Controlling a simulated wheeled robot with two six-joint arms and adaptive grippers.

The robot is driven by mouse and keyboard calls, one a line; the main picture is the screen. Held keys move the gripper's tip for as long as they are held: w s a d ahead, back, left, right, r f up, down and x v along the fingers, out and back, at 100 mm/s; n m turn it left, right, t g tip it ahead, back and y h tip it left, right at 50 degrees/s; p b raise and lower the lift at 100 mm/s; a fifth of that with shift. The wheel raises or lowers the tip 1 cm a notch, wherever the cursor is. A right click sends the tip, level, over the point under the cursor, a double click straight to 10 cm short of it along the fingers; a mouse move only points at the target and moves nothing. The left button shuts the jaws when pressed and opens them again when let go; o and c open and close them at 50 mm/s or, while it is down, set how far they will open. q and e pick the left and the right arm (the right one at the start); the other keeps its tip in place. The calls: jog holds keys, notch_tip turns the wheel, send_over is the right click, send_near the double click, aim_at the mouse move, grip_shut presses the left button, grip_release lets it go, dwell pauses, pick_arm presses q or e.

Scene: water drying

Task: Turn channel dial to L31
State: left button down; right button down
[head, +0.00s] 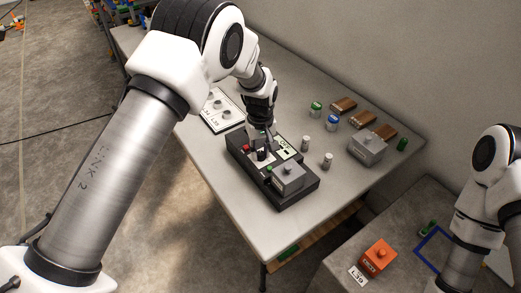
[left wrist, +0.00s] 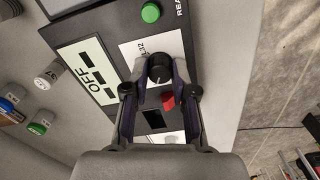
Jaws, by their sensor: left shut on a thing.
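The black control box (head: 272,168) stands on the table, with my left gripper (head: 263,143) reaching down over it. In the left wrist view the round black channel dial (left wrist: 160,68) sits between the fingertips of my left gripper (left wrist: 155,75), which is shut on it. A white label by the dial (left wrist: 144,50) has print that seems to read L32; the rest is hidden or too small. A display (left wrist: 92,72) reads OFF. A red switch (left wrist: 168,102) and a green button (left wrist: 150,12) flank the dial. The dial's pointer setting cannot be told.
A grey block (head: 289,178) sits on the box's near end. Several small capped jars (head: 331,122), brown pieces (head: 362,120) and a grey unit (head: 367,147) stand to the right. An orange block (head: 377,257) sits on the lower surface near my right arm.

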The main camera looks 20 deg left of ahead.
pick_arm(q)
jog(key=shift+m, duration=0.4)
jog(key=shift+m+p, duration=0.55)
jog(key=shift+m, duration=0.05)
jog(key=m+p, duration=0.1)
jog(key=m, duration=0.2)
jog(key=m+p, duration=0.1)
jog(key=m, duration=0.2)
jog(key=shift+m+p, duration=0.3)
jog(key=shift+m, duration=0.1)
jog(key=shift+m+p, duration=0.35)
jog(key=shift+m, duration=1.15)
jog(key=shift+f, duration=0.1)
jog(key=c, duration=0.9)
grip_release()
jog(key=shift+c, duration=0.2)
jog(key=shift+w, duration=0.1)
